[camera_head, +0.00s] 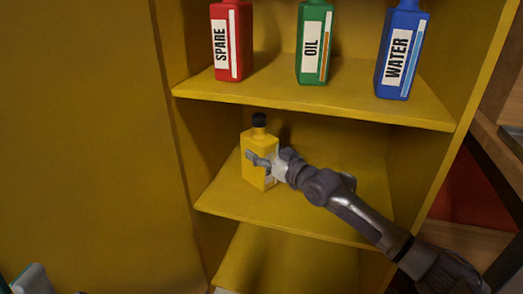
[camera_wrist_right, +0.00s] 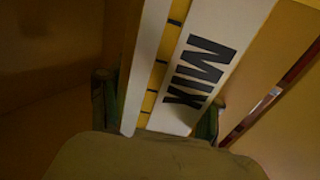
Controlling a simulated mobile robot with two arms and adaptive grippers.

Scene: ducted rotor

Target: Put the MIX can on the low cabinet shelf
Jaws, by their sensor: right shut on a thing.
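The MIX can (camera_head: 254,146) is yellow with a black cap and stands about upright at the left part of the low cabinet shelf (camera_head: 330,210). Whether its base touches the shelf is hard to tell. My right gripper (camera_head: 266,162) reaches in from the right and is shut on the can's body. In the right wrist view the can's white MIX label (camera_wrist_right: 205,65) fills the middle, between the fingers of my gripper (camera_wrist_right: 155,115).
A red SPARE can (camera_head: 232,40), a green OIL can (camera_head: 314,42) and a blue WATER can (camera_head: 402,50) stand on the shelf above (camera_head: 300,97). The low shelf has free room right of the can, behind my arm. Yellow cabinet walls close both sides.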

